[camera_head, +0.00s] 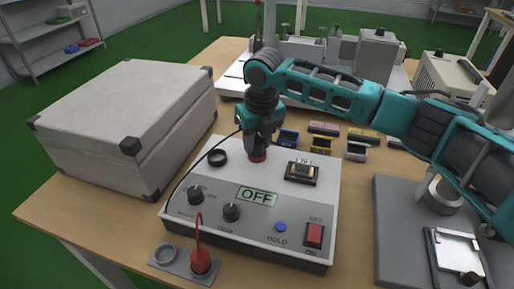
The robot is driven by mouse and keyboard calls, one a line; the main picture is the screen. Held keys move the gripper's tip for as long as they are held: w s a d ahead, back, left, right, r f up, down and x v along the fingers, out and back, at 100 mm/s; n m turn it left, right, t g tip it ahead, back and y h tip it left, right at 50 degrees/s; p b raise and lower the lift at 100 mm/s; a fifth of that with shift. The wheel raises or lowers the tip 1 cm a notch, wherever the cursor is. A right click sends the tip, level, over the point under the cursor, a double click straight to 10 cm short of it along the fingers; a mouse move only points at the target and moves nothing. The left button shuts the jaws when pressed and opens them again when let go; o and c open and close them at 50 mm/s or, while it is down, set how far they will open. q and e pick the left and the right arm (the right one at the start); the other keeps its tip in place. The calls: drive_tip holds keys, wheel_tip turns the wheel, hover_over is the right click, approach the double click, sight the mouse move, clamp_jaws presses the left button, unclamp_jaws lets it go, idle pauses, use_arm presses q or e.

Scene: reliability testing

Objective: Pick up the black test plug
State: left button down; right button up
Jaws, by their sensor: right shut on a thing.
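My right gripper (259,140) points down over the back of the tester box (185,212) and is shut on the black test plug, which its fingers mostly hide. A thin black cable (190,170) runs from the gripper down the box's left side. A red socket (258,156) shows directly under the fingertips; whether the plug touches it I cannot tell. A black ring socket (217,157) to its left is empty. A red plug (200,262) with a red lead stands in a grey holder (182,263) in front, beside an empty ring (165,254). My left gripper is out of view.
The tester display (257,197) reads OFF, with knobs and a red switch (314,235) around it. A large grey case (120,120) stands at left. Small coloured parts (324,128) lie behind the box. A grey fixture (400,230) is at right.

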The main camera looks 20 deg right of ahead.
drive_tip(key=shift+c, duration=0.5)
drive_tip(key=shift+r, duration=0.15)
